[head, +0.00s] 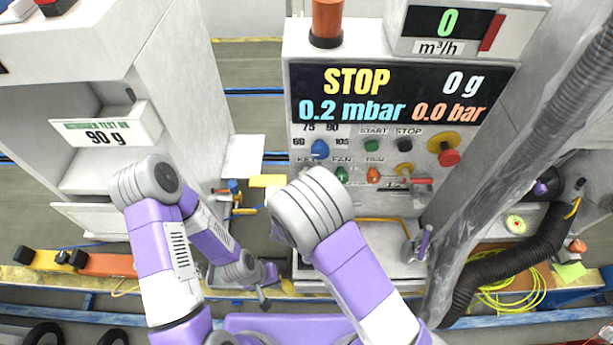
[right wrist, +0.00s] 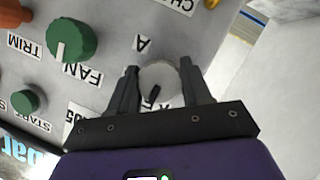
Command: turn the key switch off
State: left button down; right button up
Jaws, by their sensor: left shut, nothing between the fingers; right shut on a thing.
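The key switch (right wrist: 161,76) shows in the right wrist view as a round pale metal disc with a short dark key part on it. It sits on the grey panel between the two fingers of my right gripper (right wrist: 159,88), which is shut on it. In the head view my right forearm and wrist cover the switch and the right gripper. The label beside it is partly hidden by a finger, and I cannot tell which position the key points to. My left gripper (head: 262,297) is low in the head view, shut and empty, away from the panel.
The green FAN knob (right wrist: 70,40) is close beside the right gripper. A thick grey hose (head: 510,140) runs down the right.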

jog(key=shift+r, duration=0.1)
dwell(0.3)
jog(key=o, duration=1)
jog(key=v, duration=0.7)
jog(key=shift+s, duration=0.25)
jog(key=shift+a, duration=0.1)
